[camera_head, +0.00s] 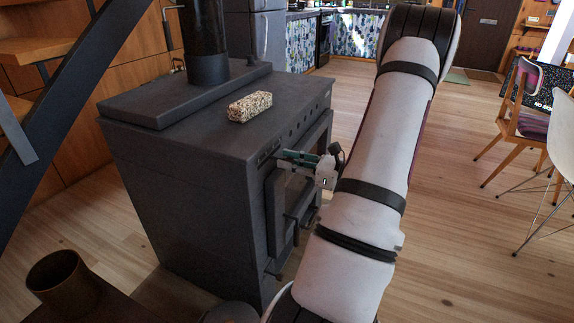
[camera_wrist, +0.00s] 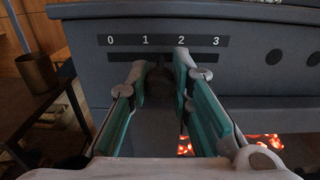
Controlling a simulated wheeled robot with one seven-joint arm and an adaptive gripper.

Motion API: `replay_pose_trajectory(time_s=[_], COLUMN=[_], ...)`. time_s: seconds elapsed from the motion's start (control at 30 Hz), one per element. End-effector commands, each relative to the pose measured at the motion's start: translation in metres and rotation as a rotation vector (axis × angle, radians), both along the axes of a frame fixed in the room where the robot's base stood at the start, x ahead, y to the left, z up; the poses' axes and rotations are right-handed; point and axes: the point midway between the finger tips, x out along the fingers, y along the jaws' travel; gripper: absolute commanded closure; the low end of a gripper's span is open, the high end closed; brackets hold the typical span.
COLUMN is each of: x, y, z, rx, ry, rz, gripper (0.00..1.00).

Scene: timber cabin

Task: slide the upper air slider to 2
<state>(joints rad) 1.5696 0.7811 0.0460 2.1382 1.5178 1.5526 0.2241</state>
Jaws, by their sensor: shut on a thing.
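The upper air slider's scale (camera_wrist: 164,41) is a dark strip marked 0, 1, 2, 3 on the stove front, with a dark slot (camera_wrist: 205,57) below it. My gripper (camera_wrist: 161,68) reaches to this slot with green-padded fingers, the left tip under 1 and the right tip near 2. It is shut on the slider knob (camera_wrist: 160,76), a dim shape between the fingertips, roughly between 1 and 2. The fingers hide much of it. In the head view, my gripper (camera_head: 285,156) is at the upper front of the black stove (camera_head: 185,165); the knob cannot be made out there.
A speckled block (camera_head: 250,106) lies on the stove top beside the flue pipe (camera_head: 204,40). The stove door (camera_head: 278,215) is below my gripper, and embers (camera_wrist: 262,141) glow in the wrist view. A brass pot (camera_head: 62,283) stands at lower left. Chairs (camera_head: 525,115) are at right; the floor between is clear.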

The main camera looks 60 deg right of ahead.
Motion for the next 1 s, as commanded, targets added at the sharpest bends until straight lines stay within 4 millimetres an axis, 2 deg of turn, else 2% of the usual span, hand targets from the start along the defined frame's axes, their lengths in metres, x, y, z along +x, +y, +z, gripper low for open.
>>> replay_pose_trajectory(time_s=[0.03, 0.17, 0.47, 0.5, 0.57, 0.87, 1.0], x=[-0.003, -0.002, -0.001, -0.001, -0.001, 0.000, -0.009], y=[-0.010, -0.020, -0.021, -0.021, -0.020, -0.020, -0.021], z=[0.000, -0.001, -0.002, -0.002, -0.001, -0.001, -0.001], rx=[-0.001, -0.001, 0.001, 0.001, 0.001, 0.000, 0.000], ry=[0.005, 0.006, 0.006, 0.006, 0.005, 0.004, 0.005], rz=[-0.009, -0.009, -0.007, -0.007, -0.006, -0.004, -0.005], gripper=[1.00, 1.00, 1.00, 0.71, 0.58, 0.58, 0.58])
